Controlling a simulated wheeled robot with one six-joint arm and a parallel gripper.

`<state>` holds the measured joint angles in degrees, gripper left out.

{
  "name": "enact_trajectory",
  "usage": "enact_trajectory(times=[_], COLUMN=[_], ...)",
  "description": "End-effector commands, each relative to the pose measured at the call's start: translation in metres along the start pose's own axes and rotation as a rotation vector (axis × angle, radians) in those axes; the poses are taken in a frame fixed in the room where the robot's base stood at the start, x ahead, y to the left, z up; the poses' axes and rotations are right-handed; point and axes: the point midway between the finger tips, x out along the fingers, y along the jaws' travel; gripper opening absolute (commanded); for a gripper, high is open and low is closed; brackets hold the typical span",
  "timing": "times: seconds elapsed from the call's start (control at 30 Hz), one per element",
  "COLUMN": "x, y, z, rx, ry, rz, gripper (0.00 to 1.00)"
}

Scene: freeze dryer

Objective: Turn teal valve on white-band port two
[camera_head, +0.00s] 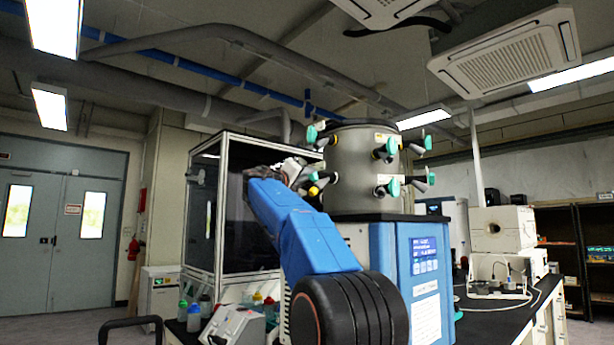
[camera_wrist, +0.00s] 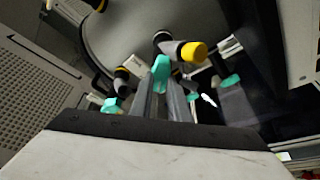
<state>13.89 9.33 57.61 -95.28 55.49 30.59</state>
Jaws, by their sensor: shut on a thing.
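The freeze dryer's grey drum (camera_head: 345,165) carries several ports with teal valves, such as one at its front (camera_head: 394,187) and one at its upper left (camera_head: 311,134). My gripper (camera_wrist: 162,88) is at the drum's left side, partly hidden behind my arm in the head view. In the wrist view its two fingers are closed around a teal valve handle (camera_wrist: 160,72). Beside it is a dark port with a yellow end (camera_wrist: 193,52), which also shows in the head view (camera_head: 314,190). I cannot make out a white band on the held valve's port.
Other teal valves (camera_wrist: 111,105) stick out close to my fingers. A framed glass cabinet (camera_head: 235,200) stands left of the drum. The blue and white dryer body (camera_head: 412,275) stands below. Bottles (camera_head: 194,318) and a small instrument (camera_head: 238,325) sit at the lower left.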

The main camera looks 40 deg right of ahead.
Motion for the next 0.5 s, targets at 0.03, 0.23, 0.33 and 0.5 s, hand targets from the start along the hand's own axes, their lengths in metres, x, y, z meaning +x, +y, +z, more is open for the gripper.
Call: enact_trajectory(times=[0.03, 0.23, 0.33, 0.5], x=[-0.0003, 0.0, 0.0001, 0.0003], y=[-0.0021, -0.0032, -0.0032, -0.0034], z=[0.0, -0.0001, 0.0, 0.0], rx=[0.038, 0.212, 0.296, 0.426], ry=[-0.001, 0.0, -0.001, -0.001], rz=[0.015, 0.088, 0.123, 0.178], gripper=[0.0, 0.0, 0.0, 0.0])
